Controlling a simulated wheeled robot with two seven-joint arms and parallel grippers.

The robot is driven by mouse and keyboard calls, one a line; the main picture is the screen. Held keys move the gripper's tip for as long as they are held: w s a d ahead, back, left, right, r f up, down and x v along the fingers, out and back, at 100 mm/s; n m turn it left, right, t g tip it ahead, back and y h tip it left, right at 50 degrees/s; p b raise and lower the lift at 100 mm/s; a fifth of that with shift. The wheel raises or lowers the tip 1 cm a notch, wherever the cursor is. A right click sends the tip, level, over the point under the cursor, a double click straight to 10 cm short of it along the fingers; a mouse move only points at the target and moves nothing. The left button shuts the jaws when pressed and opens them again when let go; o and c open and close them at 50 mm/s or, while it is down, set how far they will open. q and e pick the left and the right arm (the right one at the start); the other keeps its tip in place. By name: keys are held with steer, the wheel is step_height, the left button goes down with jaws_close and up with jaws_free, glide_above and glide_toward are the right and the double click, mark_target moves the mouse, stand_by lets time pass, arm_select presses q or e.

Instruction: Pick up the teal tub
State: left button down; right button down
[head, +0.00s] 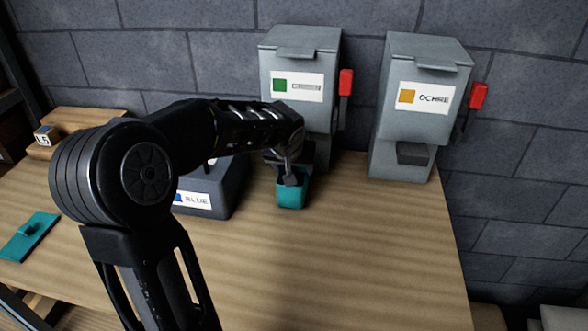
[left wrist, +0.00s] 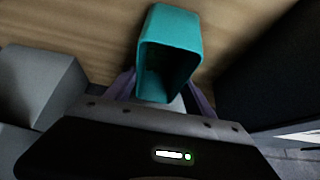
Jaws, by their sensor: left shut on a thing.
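The teal tub (head: 291,194) is a small open-topped container in front of the grey dispenser with the green label (head: 299,88). My left gripper (head: 290,178) reaches over it from the left and is shut on it near its rim. In the left wrist view the teal tub (left wrist: 170,50) shows its open mouth and dark inside, with the gripper fingers (left wrist: 165,92) at its near edge. I cannot tell whether the tub touches the table. My right gripper is not in view.
A second grey dispenser (head: 417,105), labelled OCHRE, stands to the right. A dark box labelled BLUE (head: 213,187) stands left of the tub, partly behind my arm. A teal flat piece with a handle (head: 28,238) lies at far left. The table's front right (head: 370,260) is clear.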

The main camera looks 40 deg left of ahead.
arm_select(q)
steer(key=shift+s+d+r, duration=0.1)
steer(key=shift+s+r, duration=0.1)
steer(key=shift+r, duration=0.15)
steer(key=s+d+r, duration=0.6)
steer(key=s+r, duration=0.1)
steer(key=s, duration=0.4)
steer(key=shift+s+d, duration=0.2)
steer(key=shift+s, duration=0.05)
steer(key=shift+s, duration=0.1)
